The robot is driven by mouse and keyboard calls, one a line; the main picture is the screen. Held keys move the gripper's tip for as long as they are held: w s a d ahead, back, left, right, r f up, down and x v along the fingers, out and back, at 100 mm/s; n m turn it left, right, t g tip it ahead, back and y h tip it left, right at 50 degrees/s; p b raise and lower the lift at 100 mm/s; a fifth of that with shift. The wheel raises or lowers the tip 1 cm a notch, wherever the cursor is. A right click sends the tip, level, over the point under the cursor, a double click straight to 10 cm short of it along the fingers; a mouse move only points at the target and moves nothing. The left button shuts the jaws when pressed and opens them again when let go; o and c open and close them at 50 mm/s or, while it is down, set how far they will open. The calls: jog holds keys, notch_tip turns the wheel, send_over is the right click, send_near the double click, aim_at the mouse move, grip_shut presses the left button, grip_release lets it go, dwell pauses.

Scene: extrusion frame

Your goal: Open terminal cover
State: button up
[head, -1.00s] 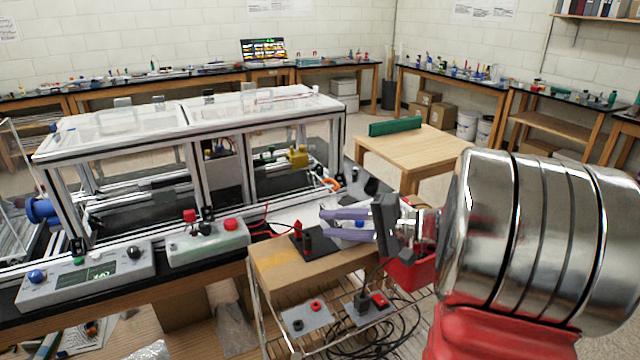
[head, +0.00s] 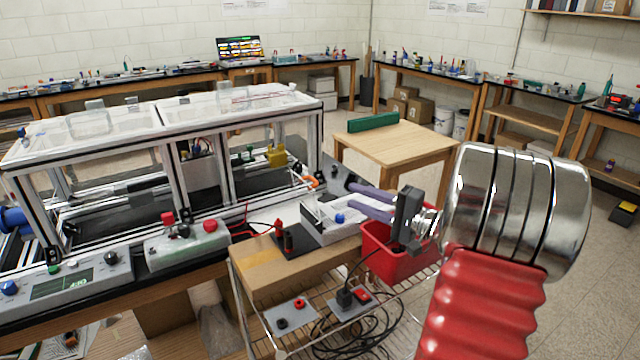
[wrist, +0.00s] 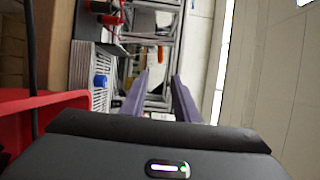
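I cannot make out with certainty which part is the terminal cover. A white ribbed block with a blue knob (head: 335,228) sits on the cardboard box (head: 262,262) on the wire cart. It also shows in the wrist view (wrist: 101,97), left of my fingers. Beside it, a dark plate (head: 290,243) carries a red and a black post. My gripper (head: 356,196) has two purple fingers, spread apart with nothing between them. They are at the block's upper right in the head view. In the wrist view, my gripper (wrist: 160,76) points toward the extrusion frame.
A red bin (head: 385,262) is close below my gripper. The extrusion frame (head: 170,150) with clear panels stands at the left, with control boxes (head: 187,246) along its front edge. Cables and small switch boxes (head: 290,314) lie on the lower wire shelf. A wooden table (head: 400,141) stands behind.

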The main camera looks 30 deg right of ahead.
aim_at(317, 182)
jog(key=x, duration=1.2)
jog(key=shift+w, duration=0.25)
jog(key=shift+c, duration=0.3)
grip_shut()
jog(key=shift+f, duration=0.1)
